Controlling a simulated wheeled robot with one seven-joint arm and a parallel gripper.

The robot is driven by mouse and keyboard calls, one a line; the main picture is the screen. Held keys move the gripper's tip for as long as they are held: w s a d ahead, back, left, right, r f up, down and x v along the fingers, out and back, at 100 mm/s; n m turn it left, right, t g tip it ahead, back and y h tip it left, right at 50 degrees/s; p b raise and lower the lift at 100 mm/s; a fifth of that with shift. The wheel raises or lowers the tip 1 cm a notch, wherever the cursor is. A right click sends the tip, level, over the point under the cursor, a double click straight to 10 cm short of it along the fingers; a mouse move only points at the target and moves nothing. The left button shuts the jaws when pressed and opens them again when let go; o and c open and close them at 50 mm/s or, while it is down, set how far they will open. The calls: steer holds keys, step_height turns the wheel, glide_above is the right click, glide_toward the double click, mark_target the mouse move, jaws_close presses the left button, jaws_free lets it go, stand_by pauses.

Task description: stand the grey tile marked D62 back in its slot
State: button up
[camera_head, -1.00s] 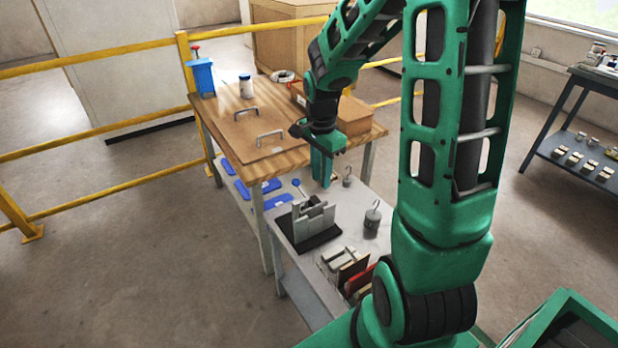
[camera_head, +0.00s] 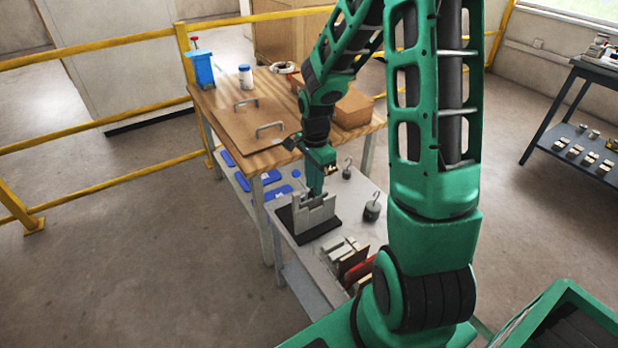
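My gripper (camera_head: 315,192) points down at the grey upright block fixture (camera_head: 306,216), which stands on a black base (camera_head: 323,233) on the grey bench. The fingertips are at or just behind its top edge; I cannot tell whether they touch it or hold anything. A row of tiles (camera_head: 345,256) in pale, brown and red stands at the bench's near end, partly hidden behind my arm. No D62 marking is legible, so I cannot tell which piece is the grey tile.
Weights with hooks (camera_head: 373,207) stand right of the fixture. Behind is a wooden table with a handled brown board (camera_head: 245,128), a blue device (camera_head: 203,70), a white jar (camera_head: 246,77) and a cardboard box (camera_head: 352,108). A yellow railing (camera_head: 95,124) runs along the left.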

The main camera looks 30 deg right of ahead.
steer(key=shift+f, duration=3.1)
jaws_close()
step_height(320, 180, up, 11)
stand_by(1.2)
